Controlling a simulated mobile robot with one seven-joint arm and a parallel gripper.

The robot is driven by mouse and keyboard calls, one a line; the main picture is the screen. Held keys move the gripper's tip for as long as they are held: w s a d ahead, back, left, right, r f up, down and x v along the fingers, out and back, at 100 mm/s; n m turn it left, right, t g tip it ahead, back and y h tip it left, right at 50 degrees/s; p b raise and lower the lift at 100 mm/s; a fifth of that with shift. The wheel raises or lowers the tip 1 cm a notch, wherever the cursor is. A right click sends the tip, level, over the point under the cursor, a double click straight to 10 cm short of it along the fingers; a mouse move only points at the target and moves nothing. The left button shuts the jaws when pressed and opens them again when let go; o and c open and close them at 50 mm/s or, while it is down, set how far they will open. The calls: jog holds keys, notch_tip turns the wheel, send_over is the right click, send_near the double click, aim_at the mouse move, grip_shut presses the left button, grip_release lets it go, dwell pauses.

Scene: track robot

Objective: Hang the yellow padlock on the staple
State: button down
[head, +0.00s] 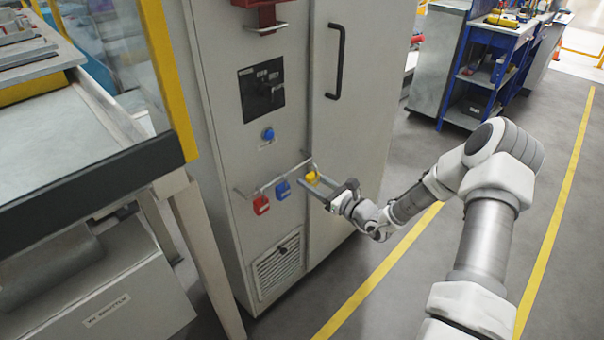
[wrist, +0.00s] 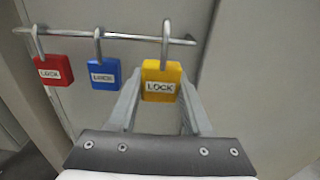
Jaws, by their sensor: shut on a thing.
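The yellow padlock (wrist: 161,83) sits upright between the fingers of my gripper (wrist: 160,100), which is shut on its body. Its shackle crosses the grey metal rail (wrist: 130,37) near the rail's right end; I cannot tell whether it loops around the rail or stands just in front. In the head view the yellow padlock (head: 312,178) is at the right end of the same rail (head: 272,182), with my gripper (head: 315,188) at it. A short metal bar (head: 266,29), possibly the staple, shows under a red part (head: 262,12) higher on the cabinet.
A red padlock (wrist: 53,70) and a blue padlock (wrist: 103,73) hang on the rail left of the yellow one. The grey cabinet (head: 240,135) has a black handle (head: 338,62) and a blue knob (head: 268,134).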

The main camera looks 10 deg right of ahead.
jog(key=p+v, duration=0.2)
jog(key=v, duration=0.7)
dwell(0.4)
jog(key=shift+s, duration=0.1)
